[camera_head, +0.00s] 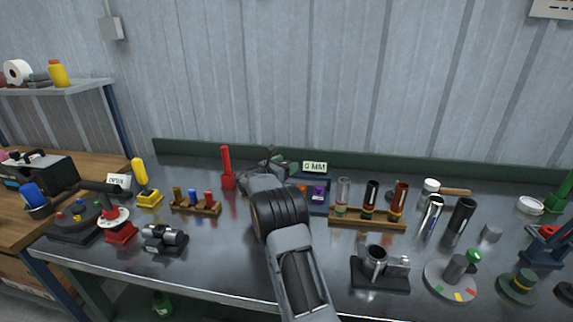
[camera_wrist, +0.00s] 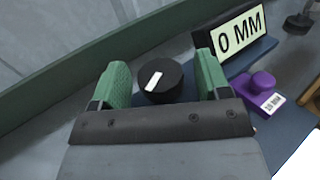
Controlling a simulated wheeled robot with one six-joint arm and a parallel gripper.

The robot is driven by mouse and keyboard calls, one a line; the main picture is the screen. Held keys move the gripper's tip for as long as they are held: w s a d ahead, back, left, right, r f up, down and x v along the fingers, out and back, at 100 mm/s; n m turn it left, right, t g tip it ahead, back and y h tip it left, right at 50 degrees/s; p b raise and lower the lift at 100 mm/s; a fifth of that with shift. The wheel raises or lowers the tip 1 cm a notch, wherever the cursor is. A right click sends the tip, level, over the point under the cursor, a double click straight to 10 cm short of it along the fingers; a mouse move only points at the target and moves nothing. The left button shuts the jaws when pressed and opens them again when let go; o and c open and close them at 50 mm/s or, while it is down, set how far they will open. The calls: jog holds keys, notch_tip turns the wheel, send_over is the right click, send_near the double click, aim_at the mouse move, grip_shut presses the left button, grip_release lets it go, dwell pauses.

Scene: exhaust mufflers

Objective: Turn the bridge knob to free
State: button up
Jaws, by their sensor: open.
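A round black knob (camera_wrist: 159,84) with a white pointer bar shows in the wrist view. The bar slants, its top leaning right. My gripper (camera_wrist: 163,76) is open, with one green finger on each side of the knob. I cannot tell whether the fingers touch it. In the head view my gripper (camera_head: 270,164) is over the back of the bench, and the arm hides the knob. I see no "free" mark.
In the head view, a red post (camera_head: 227,170) stands left of my gripper, and a wooden rack of tubes (camera_head: 366,217) to the right.

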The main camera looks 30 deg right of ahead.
jog(key=shift+d, duration=0.25)
jog(key=shift+c, duration=0.4)
jog(key=c, duration=0.9)
jog(key=shift+o, duration=0.2)
jog(key=shift+f, duration=0.1)
